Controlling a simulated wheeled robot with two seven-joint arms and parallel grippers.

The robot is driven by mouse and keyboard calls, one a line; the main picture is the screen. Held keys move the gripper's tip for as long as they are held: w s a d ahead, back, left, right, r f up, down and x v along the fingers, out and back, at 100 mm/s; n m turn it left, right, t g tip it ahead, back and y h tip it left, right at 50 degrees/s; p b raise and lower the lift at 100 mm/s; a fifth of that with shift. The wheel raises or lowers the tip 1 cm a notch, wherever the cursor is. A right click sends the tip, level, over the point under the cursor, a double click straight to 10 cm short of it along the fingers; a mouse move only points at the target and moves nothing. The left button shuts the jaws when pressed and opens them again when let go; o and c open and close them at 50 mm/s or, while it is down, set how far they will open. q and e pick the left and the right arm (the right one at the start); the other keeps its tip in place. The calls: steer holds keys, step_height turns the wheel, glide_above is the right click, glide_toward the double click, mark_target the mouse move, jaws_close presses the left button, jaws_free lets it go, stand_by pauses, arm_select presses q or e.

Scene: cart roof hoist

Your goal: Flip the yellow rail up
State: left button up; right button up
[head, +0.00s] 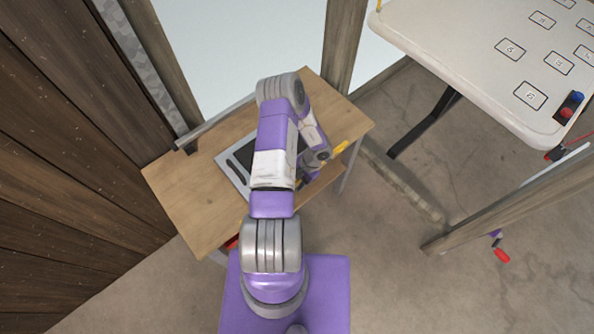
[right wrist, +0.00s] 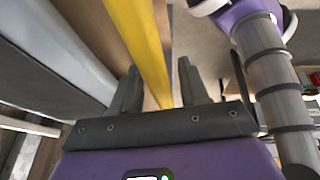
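The yellow rail (head: 342,151) shows in the head view as a short piece at the right side of the wooden table, partly hidden by my right arm. In the right wrist view the yellow rail (right wrist: 138,40) runs from the top edge down between the fingers. My right gripper (right wrist: 158,68) is open, its fingers on either side of the rail. The rail is nearer the left finger, with a gap to the right one; contact cannot be told. In the head view my right gripper is mostly hidden by its own arm. My left gripper is not in view.
A wooden table (head: 190,190) bears a grey-framed dark panel (head: 238,171), partly under my arm. A white board with numbered squares (head: 470,45) stands at upper right. Wooden posts (head: 345,40) and a plank wall (head: 70,150) bound the space. A red-handled crank (head: 501,254) is at right.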

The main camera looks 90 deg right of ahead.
steer(key=shift+r, duration=0.1)
steer(key=v, duration=0.7)
steer(key=shift+s+r, duration=0.1)
steer(key=shift+r, duration=0.1)
stand_by(0.4)
